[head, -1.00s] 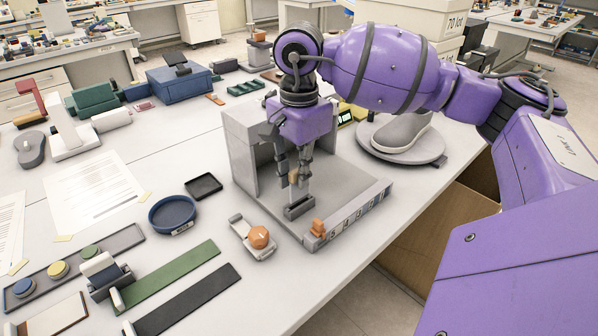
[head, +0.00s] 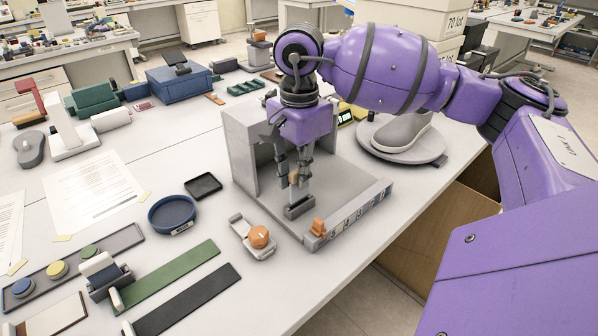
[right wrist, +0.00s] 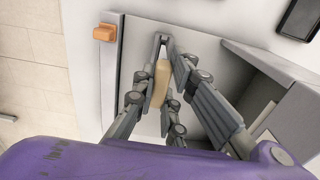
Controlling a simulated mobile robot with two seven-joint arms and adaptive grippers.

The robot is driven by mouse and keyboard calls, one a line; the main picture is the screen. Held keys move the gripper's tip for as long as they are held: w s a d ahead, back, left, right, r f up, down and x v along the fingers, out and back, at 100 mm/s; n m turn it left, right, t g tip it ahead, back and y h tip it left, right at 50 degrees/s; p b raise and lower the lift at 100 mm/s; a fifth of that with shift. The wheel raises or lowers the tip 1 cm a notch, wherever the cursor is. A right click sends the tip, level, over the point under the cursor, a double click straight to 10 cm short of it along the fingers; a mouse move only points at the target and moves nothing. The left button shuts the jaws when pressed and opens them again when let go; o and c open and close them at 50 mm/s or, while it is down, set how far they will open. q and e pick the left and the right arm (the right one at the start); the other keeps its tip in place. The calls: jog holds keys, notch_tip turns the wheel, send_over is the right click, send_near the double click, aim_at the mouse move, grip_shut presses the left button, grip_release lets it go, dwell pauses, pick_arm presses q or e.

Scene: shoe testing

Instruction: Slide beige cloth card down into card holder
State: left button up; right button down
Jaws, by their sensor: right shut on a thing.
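The beige cloth card (right wrist: 160,82) is held between the fingers of my right gripper (head: 296,178). In the head view only a small tan part of the card (head: 294,177) shows between the fingertips. The card holder (head: 299,207) is a small dark grey slotted block on the floor of the grey test fixture. My right gripper points down right above it. In the right wrist view the card's end meets the holder (right wrist: 161,43); how deep it sits in the slot I cannot tell. My left gripper is not in view.
The grey fixture (head: 240,155) has a tall wall behind the gripper and a front rail with an orange block (head: 318,227). A grey shoe (head: 401,138) stands on a round plate to the right. A clamp with an orange knob (head: 259,237) lies in front left.

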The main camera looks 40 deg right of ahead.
jog(key=shift+f, duration=0.5)
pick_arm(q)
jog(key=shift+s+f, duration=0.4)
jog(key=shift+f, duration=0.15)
pick_arm(e)
jog(key=shift+f, duration=0.1)
pick_arm(q)
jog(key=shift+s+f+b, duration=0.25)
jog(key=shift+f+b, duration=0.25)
jog(key=shift+b, duration=0.3)
pick_arm(e)
jog(key=shift+f, duration=0.9)
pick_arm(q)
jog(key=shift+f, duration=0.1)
pick_arm(e)
jog(key=c, duration=1.7)
grip_release()
notch_tip(320, 180, up, 12)
jog(key=shift+r, duration=0.1)
